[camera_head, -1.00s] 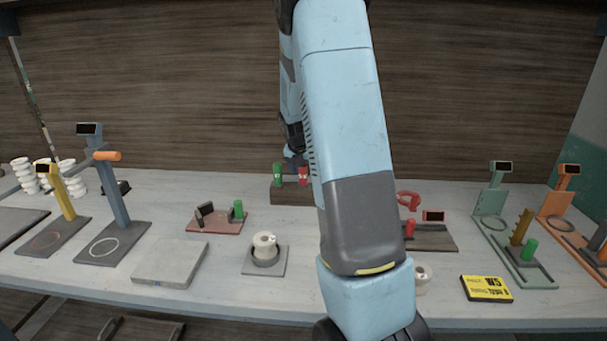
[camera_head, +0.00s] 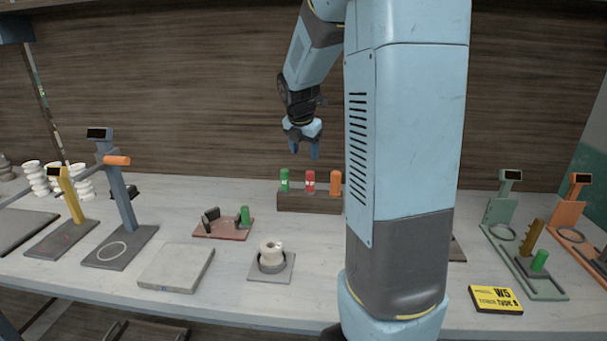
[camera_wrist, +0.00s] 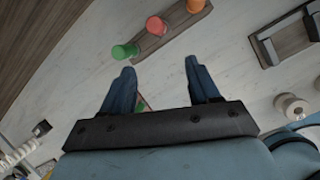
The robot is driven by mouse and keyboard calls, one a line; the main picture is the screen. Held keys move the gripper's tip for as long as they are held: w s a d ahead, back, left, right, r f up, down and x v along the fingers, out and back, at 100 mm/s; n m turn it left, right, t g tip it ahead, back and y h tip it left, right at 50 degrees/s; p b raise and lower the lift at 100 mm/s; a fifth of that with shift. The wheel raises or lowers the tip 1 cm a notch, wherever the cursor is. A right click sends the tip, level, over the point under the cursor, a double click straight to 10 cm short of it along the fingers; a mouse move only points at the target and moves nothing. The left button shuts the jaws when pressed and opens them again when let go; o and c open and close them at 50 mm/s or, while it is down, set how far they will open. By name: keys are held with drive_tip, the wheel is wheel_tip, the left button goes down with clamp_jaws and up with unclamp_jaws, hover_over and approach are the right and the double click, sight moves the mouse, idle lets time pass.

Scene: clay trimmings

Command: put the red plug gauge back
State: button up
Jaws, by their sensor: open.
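The red plug gauge (camera_head: 310,181) stands upright in the dark wooden rack (camera_head: 308,202) at the back of the bench. It is in the middle, between a green gauge (camera_head: 285,180) and an orange gauge (camera_head: 335,183). The wrist view also shows the red gauge (camera_wrist: 156,26), beyond my fingertips.
A red fixture (camera_head: 222,228) with a green peg, a grey slab (camera_head: 177,267) and a holder with a white roll (camera_head: 271,255) stand in front. Tall gauge stands (camera_head: 118,190) are at left. A green stand (camera_head: 510,240) and yellow W5 sign (camera_head: 495,299) are at right. My arm hides the right middle.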

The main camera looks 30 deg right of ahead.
drive_tip(key=s+a+r+m+y, duration=0.1)
drive_tip(key=s+a+r+m, duration=0.1)
drive_tip(key=s+a+m, duration=0.3)
drive_tip(key=s+a+r+m+t+y, duration=0.1)
drive_tip(key=s+a+m, duration=0.4)
drive_tip(key=s+m, duration=0.6)
drive_tip(key=s+a+r+m+t, duration=0.1)
drive_tip(key=s+a+r+m, duration=0.3)
drive_tip(key=s, duration=0.8)
drive_tip(key=a+m, duration=0.2)
drive_tip(key=m, duration=0.2)
drive_tip(key=shift+s+y, duration=0.35)
drive_tip(key=shift+y, duration=0.05)
